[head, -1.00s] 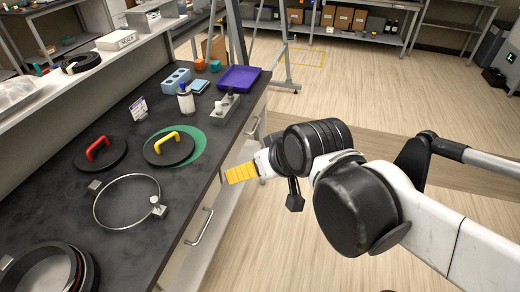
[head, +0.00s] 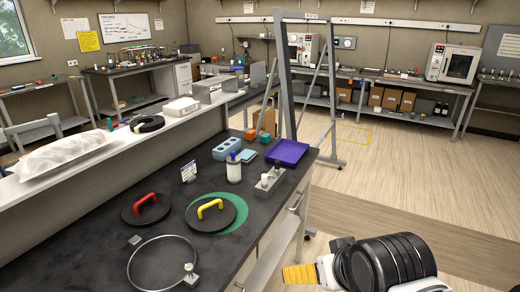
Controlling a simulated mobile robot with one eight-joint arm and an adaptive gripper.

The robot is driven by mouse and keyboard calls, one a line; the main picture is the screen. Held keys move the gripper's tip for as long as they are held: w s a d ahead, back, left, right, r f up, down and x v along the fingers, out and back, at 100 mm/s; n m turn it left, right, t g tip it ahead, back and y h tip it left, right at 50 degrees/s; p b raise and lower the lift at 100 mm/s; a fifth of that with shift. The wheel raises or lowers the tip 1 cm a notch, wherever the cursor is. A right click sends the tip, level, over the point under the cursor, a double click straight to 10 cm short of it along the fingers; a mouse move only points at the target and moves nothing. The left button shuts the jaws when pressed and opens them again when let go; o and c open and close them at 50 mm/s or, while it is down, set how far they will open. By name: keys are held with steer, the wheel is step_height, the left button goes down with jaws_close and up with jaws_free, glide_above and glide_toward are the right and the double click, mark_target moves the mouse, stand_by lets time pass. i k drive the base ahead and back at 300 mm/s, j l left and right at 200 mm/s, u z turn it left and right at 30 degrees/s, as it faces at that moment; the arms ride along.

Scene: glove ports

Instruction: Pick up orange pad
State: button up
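A small orange block (head: 250,134), the only orange item I make out on the dark bench, sits towards its far end. It is beside a teal block (head: 265,138) and behind a light blue block with holes. I cannot tell if it is the pad. My gripper (head: 299,275), with yellow-orange ribbed fingers, is at the bottom of the head view, beyond the bench's right edge. It is well apart from the orange block. The fingers overlap in this view, so their opening is hidden. I see nothing held.
On the bench (head: 95,250) are a purple tray (head: 287,152), a white bottle (head: 233,168), black discs with red (head: 146,202) and yellow (head: 210,208) handles, and a metal ring (head: 130,270). A metal frame (head: 283,80) stands behind. Floor to the right is clear.

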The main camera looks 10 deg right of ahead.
mark_target(250, 135)
steer(key=u, duration=1.45)
steer(key=z, duration=1.45)
steer(key=i+l+u, duration=0.85)
steer(key=l, duration=0.25)
steer(key=i+l+u, duration=0.25)
steer(key=l, duration=0.25)
steer(key=i+l+u, duration=0.3)
steer(key=l, duration=0.2)
steer(key=i+l+u, duration=0.1)
steer(key=l+u, duration=0.15)
steer(key=l, duration=0.3)
steer(key=i+l+u, duration=0.1)
steer(key=l+u, duration=0.2)
steer(key=l, duration=0.3)
steer(key=l+u, duration=0.25)
steer(key=l, duration=0.3)
